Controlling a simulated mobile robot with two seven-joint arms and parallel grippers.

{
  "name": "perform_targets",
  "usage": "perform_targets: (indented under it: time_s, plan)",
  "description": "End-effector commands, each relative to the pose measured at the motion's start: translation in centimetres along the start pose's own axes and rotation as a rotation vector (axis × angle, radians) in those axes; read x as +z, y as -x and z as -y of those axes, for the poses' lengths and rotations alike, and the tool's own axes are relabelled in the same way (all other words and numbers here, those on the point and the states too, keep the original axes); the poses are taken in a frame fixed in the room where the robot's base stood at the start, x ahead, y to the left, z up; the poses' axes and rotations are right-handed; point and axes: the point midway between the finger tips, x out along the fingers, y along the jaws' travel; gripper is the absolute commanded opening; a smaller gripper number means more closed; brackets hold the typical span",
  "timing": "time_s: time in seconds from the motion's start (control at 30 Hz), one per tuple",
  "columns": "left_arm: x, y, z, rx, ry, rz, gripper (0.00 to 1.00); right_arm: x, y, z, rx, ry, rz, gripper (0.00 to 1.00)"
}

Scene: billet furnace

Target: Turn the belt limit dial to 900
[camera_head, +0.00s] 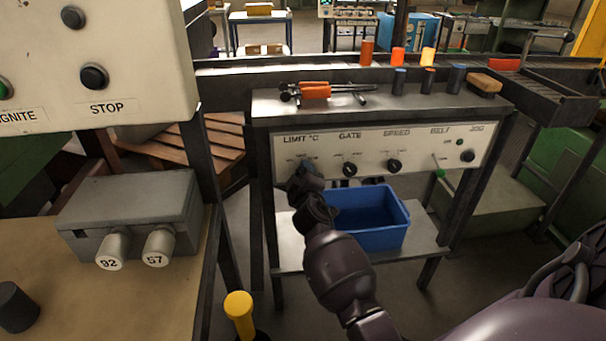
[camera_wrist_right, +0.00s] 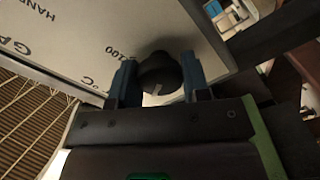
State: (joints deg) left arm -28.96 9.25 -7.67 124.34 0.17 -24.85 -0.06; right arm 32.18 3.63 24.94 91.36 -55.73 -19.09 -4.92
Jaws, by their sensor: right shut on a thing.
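The control panel (camera_head: 440,150) has labels LIMIT °C, GATE, SPEED, BELT and JOG. My right gripper (camera_head: 303,172) is at the LIMIT °C dial at the panel's left end and mostly hides it in the head view. In the right wrist view the black round dial (camera_wrist_right: 160,72) sits between the two blue fingers of the right gripper (camera_wrist_right: 160,84), which is shut on it. A small pale mark shows on the dial's lower side. The number 1100 is printed nearby; I cannot read the setting. My left gripper is out of view.
The GATE knob (camera_head: 349,169) and SPEED knob (camera_head: 394,165) are right of my gripper, with a green-tipped lever (camera_head: 439,172) farther right. A blue bin (camera_head: 372,243) stands on the shelf below. Tongs (camera_head: 318,91) and several cylinders lie or stand above.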

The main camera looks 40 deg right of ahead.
Motion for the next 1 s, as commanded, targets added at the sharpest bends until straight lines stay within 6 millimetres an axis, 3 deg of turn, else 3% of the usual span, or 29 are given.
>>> perform_targets:
  time_s: [0.4,1.0]
  plan:
    - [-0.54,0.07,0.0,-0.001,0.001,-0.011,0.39,-0.19,-0.08,-0.18,0.003,0.258,-0.003,0.2]
    - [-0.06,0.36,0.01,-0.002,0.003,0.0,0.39,-0.15,-0.07,-0.14,0.003,0.326,-0.002,0.2]
